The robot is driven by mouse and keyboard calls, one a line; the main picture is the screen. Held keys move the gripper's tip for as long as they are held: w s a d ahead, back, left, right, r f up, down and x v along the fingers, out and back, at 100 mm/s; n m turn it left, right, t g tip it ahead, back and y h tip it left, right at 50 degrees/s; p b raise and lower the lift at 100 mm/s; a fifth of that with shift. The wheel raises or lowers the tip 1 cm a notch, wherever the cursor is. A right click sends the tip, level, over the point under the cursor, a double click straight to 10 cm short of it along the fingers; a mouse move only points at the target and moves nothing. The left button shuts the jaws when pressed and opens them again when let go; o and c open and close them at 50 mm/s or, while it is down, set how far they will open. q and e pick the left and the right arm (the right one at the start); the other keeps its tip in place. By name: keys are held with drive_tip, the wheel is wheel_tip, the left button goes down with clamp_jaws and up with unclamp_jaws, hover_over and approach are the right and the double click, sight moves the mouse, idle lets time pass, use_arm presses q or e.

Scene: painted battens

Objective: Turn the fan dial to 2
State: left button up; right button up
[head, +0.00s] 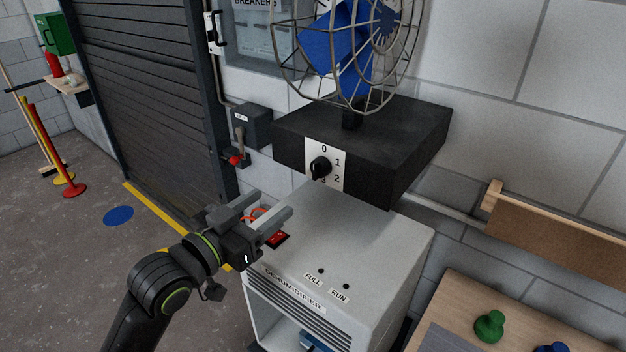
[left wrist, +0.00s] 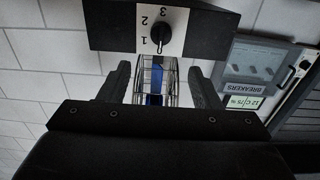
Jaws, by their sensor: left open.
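The fan dial (head: 320,166) is a black knob on a white plate (head: 338,171) marked 0, 1, 2 and 3, on the front of the black fan base (head: 400,140). In the left wrist view the dial (left wrist: 161,33) appears upside down. Its pointer there points down, toward the 0 side, though the 0 itself is not readable. My left gripper (head: 273,206) is open and empty, above the dehumidifier's left edge, in front of and below the dial, apart from it. Its fingers (left wrist: 160,82) straddle the dial's line in the wrist view. My right gripper is not in view.
The grey dehumidifier (head: 375,235) stands below the fan base, with a red switch (head: 277,239) near my gripper. The caged fan (head: 350,50) rises above the base. A lever box (head: 250,128) is on the wall at left. A wooden table (head: 465,290) is at lower right.

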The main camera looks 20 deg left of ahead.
sight(314, 171)
use_arm(q)
drive_tip(key=b+x, duration=0.3)
drive_tip(key=x, duration=1)
drive_tip(key=shift+w+b, duration=0.35)
drive_tip(key=shift+c, duration=0.5)
drive_tip(key=c, duration=0.9)
